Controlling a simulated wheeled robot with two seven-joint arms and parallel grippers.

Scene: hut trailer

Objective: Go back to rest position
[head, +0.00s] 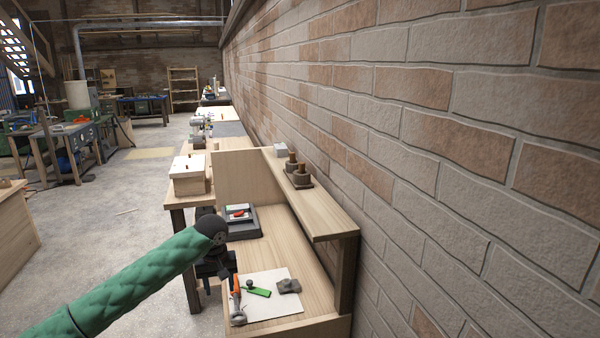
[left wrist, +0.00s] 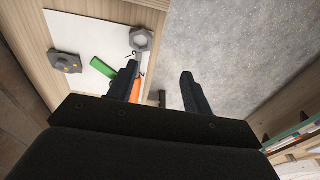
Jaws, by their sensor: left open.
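My left arm, in a green sleeve, reaches in from the left in the head view. My left gripper (head: 215,268) hangs at the left edge of the workbench (head: 292,240). In the left wrist view its two black fingers (left wrist: 160,74) are apart with nothing held between them. One finger overlaps the white sheet and an orange-handled tool (left wrist: 137,90); the other is over the grey floor. My right gripper is not in view.
On the bench a white sheet (head: 285,304) bears an orange-and-grey tool (head: 237,300), a green piece (head: 258,291) and a grey block (head: 289,286). A dark tray (head: 243,231) sits behind. A shelf (head: 310,215) and brick wall (head: 420,150) stand right. Floor (head: 105,235) is open left.

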